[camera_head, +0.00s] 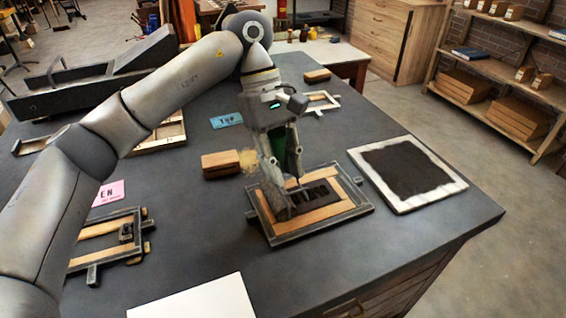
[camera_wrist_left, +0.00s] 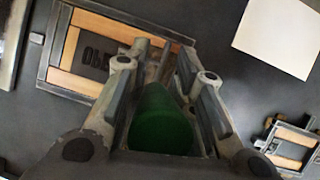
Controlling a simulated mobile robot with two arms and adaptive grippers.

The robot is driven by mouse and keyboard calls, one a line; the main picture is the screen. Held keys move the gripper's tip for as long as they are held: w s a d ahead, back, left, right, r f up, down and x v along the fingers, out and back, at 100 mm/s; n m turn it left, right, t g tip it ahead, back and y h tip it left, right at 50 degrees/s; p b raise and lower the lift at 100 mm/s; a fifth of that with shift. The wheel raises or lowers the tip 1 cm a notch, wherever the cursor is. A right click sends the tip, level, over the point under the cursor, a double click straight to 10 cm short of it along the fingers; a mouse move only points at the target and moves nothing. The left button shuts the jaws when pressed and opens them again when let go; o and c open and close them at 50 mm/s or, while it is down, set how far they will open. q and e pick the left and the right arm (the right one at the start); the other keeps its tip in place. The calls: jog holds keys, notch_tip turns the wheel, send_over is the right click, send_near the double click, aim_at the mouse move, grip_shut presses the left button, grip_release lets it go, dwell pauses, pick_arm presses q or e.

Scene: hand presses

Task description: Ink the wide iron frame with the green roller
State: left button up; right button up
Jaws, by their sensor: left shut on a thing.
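The wide iron frame (camera_head: 335,225) lies flat near the table's right side, with wooden strips and dark type (camera_head: 318,192) inside. Raised letters show in it in the left wrist view (camera_wrist_left: 95,58). My left gripper (camera_head: 284,178) points down over the left part of this frame, shut on the green roller (camera_head: 293,150). The roller's green part also shows between the fingers in the left wrist view (camera_wrist_left: 160,125). Its lower end is largely hidden by the fingers, so I cannot tell whether it touches the type. My right gripper is not in view.
A white-rimmed slab (camera_head: 458,186) with a black ink patch lies right of the frame. A smaller frame (camera_head: 110,235), a white sheet (camera_head: 200,300), a wooden block (camera_head: 222,165) and a blue card (camera_head: 226,121) lie around. Bare table is in front of the frame.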

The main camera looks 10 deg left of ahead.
aim_at(281, 138)
pick_arm(q)
jog(key=shift+r+p, duration=1.4)
jog(key=shift+r, duration=1.1)
